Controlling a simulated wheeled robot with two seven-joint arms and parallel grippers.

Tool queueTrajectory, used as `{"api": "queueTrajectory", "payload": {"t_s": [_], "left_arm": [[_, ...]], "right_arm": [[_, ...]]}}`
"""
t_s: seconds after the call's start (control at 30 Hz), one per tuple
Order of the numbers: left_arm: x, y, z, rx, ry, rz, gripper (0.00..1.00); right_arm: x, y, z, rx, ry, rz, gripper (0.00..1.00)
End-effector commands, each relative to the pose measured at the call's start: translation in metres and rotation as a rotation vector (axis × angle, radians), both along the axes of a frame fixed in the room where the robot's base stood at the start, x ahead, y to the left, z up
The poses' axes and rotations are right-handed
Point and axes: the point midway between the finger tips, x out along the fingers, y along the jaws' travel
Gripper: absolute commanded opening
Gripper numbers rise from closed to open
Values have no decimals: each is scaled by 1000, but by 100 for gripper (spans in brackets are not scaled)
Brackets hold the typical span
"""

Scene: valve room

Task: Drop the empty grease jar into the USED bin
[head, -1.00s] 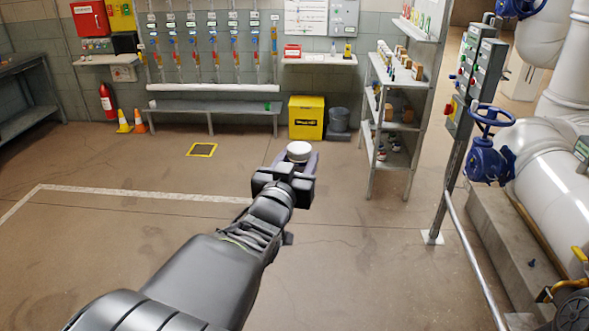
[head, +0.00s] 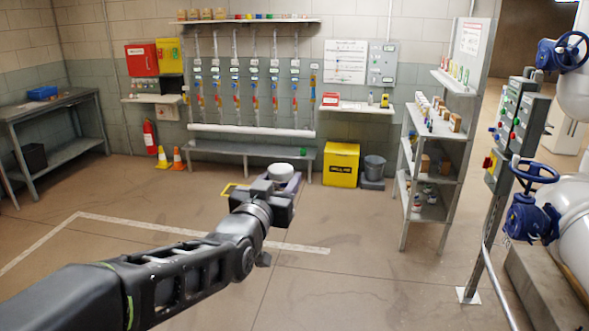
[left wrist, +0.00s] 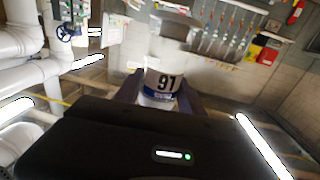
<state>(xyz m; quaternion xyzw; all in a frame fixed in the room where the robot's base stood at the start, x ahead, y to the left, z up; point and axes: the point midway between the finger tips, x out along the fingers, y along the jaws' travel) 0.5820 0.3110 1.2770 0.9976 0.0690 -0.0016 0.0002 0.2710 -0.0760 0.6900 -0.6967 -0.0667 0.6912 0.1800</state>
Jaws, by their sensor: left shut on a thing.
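My left gripper (head: 280,184) is shut on a white-lidded jar (head: 280,169), held up in front of me above the floor. In the left wrist view the jar (left wrist: 160,84) sits between the two dark fingers (left wrist: 160,95). It shows a white label with dark digits that look like 91 and a blue band. A yellow bin (head: 341,168) with a dark label stands on the floor beyond and to the right of the gripper; its lettering is too small to read. The jar is apart from the bin. My right gripper is not in view.
A grey bucket (head: 374,168) stands just right of the yellow bin. A grey shelf rack (head: 430,175) and blue-wheeled valve (head: 530,178) are at the right. A low bench (head: 238,149) runs along the back wall. Open floor (head: 330,225) lies between me and the bin.

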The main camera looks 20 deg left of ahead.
Motion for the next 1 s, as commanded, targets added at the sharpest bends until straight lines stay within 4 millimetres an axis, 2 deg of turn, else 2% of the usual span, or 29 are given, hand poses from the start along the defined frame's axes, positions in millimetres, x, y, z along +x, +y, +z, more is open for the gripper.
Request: {"api": "queueTrajectory", "payload": {"t_s": [0.03,0.17,0.27,0.4,0.5,0.6,0.77,1.0], "left_arm": [[6,-1,-16,-10,6,-6,0],[19,-5,-60,-11,8,-7,0],[29,-18,-105,-10,11,-12,0],[37,-50,-177,-3,12,-42,0],[36,-75,-220,0,8,-75,0],[32,-95,-250,1,4,-107,0],[27,-111,-271,1,-2,-136,0],[26,-112,-273,1,-5,-139,0]], "right_arm": [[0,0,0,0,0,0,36],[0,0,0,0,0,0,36],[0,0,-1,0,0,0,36],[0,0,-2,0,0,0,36],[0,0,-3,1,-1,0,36],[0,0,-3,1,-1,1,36],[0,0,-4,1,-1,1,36],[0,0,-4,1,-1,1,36]]}}
